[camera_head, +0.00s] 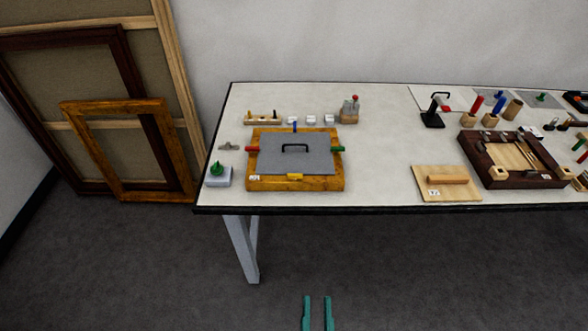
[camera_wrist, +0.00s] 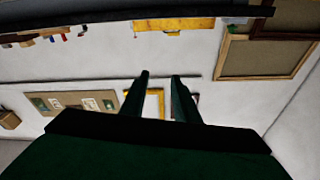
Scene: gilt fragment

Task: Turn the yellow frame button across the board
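The yellow frame button (camera_head: 295,177) sits at the middle of the front rail of a gold-brown frame (camera_head: 325,184) on the table. It is small here and appears to lie along the rail. A grey board (camera_head: 270,165) with a black handle (camera_head: 295,147) lies inside the frame. Red (camera_head: 252,149), green (camera_head: 338,149) and blue (camera_head: 295,126) buttons are at the left, right and back sides. My gripper (camera_head: 317,300) is open and empty, low in front of the table and apart from the frame. In the wrist view, its two fingers (camera_wrist: 160,82) stand apart.
A green-knobbed block (camera_head: 218,176) stands left of the frame. Pegs and small blocks (camera_head: 290,119) are behind it. A panel with a wooden roller (camera_head: 447,180) and a dark frame (camera_head: 513,180) lie to the right. Large frames (camera_head: 130,150) lean on the wall at left.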

